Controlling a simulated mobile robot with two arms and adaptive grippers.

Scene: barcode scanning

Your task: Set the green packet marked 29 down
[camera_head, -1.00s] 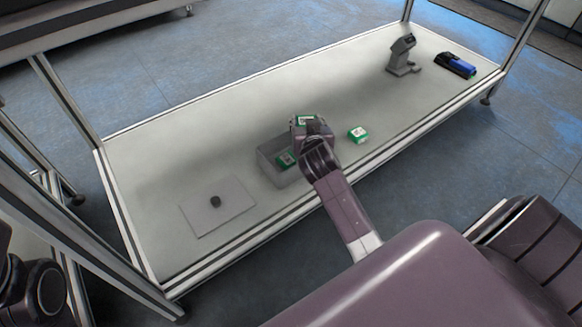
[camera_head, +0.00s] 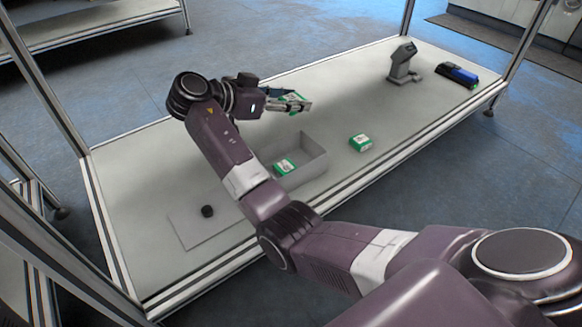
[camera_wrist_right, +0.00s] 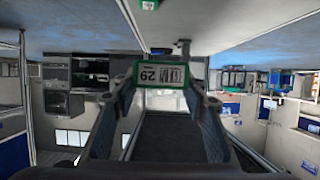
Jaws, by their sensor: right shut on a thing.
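My right gripper (camera_head: 292,105) is shut on the green packet marked 29 (camera_head: 293,98) and holds it in the air over the far side of the table, behind the grey box. My left gripper is not in view.
Another green-and-white packet (camera_head: 360,142) lies on the table right of the box. A grey scanner on a stand (camera_head: 403,62) and a blue-and-black device (camera_head: 457,74) are at the far right. A thin plate (camera_head: 190,230) with a dark round piece (camera_head: 207,211) lies at the left. Free table lies between box and scanner.

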